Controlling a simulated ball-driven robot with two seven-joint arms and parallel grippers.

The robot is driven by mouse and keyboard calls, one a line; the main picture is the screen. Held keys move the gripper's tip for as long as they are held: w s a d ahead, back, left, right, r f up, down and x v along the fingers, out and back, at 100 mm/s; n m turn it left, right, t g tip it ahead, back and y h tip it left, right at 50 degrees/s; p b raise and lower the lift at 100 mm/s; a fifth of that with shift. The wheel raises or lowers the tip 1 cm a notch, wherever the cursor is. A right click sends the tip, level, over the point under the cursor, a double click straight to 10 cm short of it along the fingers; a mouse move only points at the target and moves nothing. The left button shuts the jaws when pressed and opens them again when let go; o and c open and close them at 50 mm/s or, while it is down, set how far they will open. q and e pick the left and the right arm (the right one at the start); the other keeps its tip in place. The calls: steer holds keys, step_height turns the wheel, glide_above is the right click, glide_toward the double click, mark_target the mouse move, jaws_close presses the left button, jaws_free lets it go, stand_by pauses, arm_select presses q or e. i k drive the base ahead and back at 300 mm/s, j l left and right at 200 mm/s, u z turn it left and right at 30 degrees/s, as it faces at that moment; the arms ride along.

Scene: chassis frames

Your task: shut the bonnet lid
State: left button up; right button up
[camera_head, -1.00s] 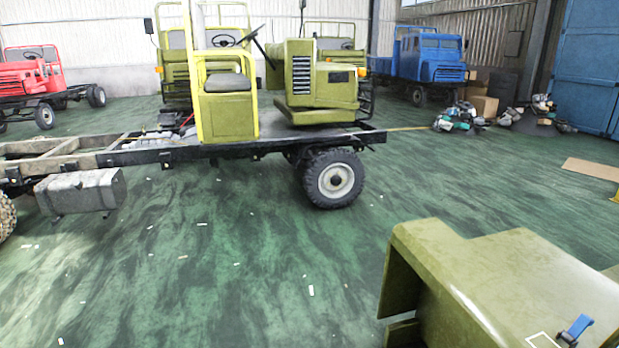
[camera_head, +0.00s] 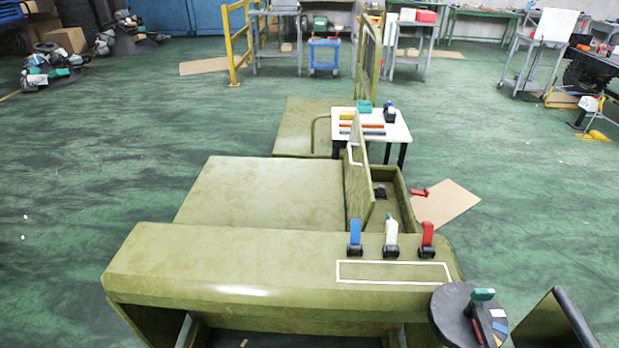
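An olive-green bonnet body (camera_head: 250,262) fills the lower middle of the head view. An olive panel that looks like its lid (camera_head: 357,180) stands raised, nearly upright, with a pale handle on its left face. To its right is an open, shallow olive box (camera_head: 402,207) with a small dark item inside. A wide, flat olive surface (camera_head: 265,195) lies left of the panel. Whether the panel is hinged to the box edge is hard to tell. Neither of my grippers is in view.
Blue (camera_head: 355,236), white (camera_head: 391,236) and red (camera_head: 427,238) levers stand on the bonnet body. A dark round tray (camera_head: 450,318) with tools is at lower right. A small white table (camera_head: 396,131) stands behind the lid. Green floor is open on both sides.

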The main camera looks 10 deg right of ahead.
mark_target(359, 188)
steer(key=i+j+z, duration=0.25)
steer(key=z, duration=0.2)
steer(key=i+j+z, duration=0.2)
steer(key=j+z, duration=0.25)
